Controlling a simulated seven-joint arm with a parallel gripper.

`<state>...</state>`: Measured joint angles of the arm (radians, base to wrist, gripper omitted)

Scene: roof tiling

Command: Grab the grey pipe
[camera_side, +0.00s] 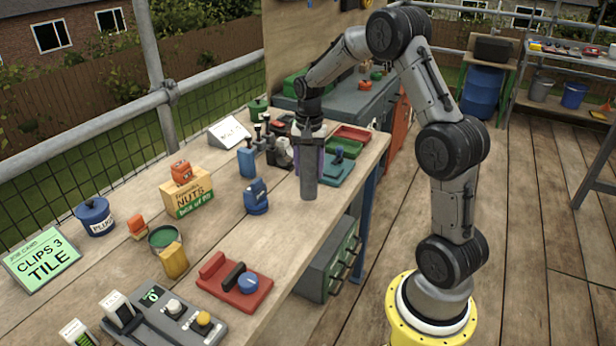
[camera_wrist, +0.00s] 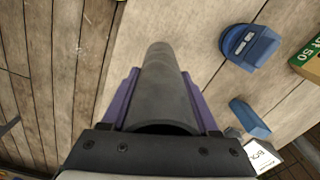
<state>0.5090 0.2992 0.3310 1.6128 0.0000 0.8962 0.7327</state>
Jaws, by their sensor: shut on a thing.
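The grey pipe (camera_side: 309,180) is upright between the purple fingers of my gripper (camera_side: 309,160) in the side view, over the wooden workbench (camera_side: 235,255) near its right edge. In the wrist view the pipe (camera_wrist: 160,85) lies between the two purple fingers (camera_wrist: 160,105), with its open near end showing close to the gripper's body. My gripper is shut on the pipe. I cannot tell whether the pipe's lower end touches the bench.
A blue object (camera_side: 256,197) stands left of the pipe, and a teal tray (camera_side: 336,172) lies right of it. A nuts box (camera_side: 187,193), a red tray with parts (camera_side: 234,284) and a grey control panel (camera_side: 165,318) are also on the bench. Bare wood lies in front of the pipe.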

